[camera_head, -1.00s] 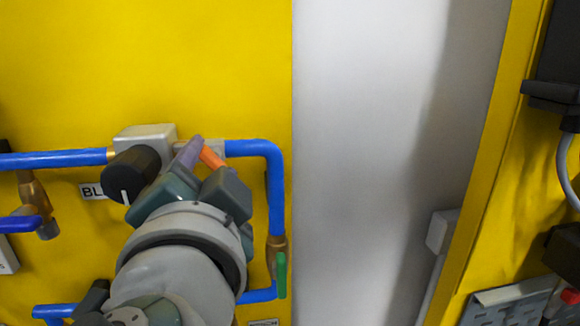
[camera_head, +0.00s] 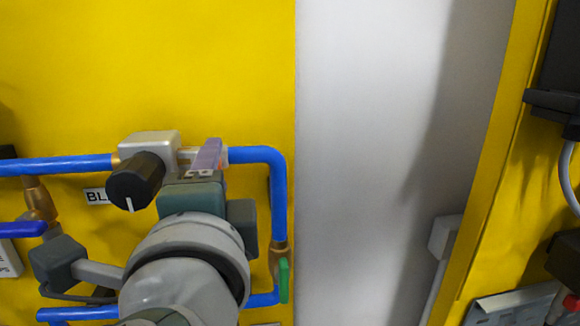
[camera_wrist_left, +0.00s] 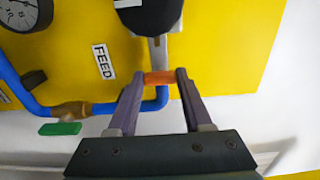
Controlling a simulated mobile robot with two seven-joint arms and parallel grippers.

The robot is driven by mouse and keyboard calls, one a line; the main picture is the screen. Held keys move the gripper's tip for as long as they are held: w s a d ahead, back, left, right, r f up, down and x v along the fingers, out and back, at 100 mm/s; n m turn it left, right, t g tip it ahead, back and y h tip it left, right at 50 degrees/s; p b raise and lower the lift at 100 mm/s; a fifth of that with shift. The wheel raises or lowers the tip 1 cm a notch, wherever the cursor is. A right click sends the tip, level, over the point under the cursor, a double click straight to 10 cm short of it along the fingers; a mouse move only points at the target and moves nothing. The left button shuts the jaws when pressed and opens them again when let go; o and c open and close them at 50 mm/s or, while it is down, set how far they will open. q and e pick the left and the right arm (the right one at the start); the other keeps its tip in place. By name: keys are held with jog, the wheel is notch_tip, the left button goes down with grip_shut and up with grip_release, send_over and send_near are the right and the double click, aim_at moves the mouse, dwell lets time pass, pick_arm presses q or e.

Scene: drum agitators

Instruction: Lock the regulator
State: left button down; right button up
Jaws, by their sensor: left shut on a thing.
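The regulator is a light grey block (camera_head: 150,145) with a black knob (camera_head: 136,182), set in a blue pipe on the yellow panel. The knob's white mark points down in the head view. The knob (camera_wrist_left: 150,14) also shows at the top of the wrist view. My left gripper (camera_head: 208,157) is at the regulator's right side, its purple fingers just right of the knob. In the head view the gripper hides most of the tab. My right gripper is not in view.
The blue pipe (camera_head: 279,205) bends down right of my gripper to a valve with a green handle (camera_head: 284,280). A blue handle (camera_head: 22,229) is at left. A gauge (camera_wrist_left: 20,12) and a FEED label (camera_wrist_left: 104,61) show in the wrist view. The white gap on the right is clear.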

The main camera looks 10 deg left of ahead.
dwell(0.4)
pick_arm(q)
jog(key=shift+c, duration=1.6)
grip_release()
jog(key=b+v, duration=0.1)
jog(key=v, duration=0.9)
jog(key=shift+b, duration=0.3)
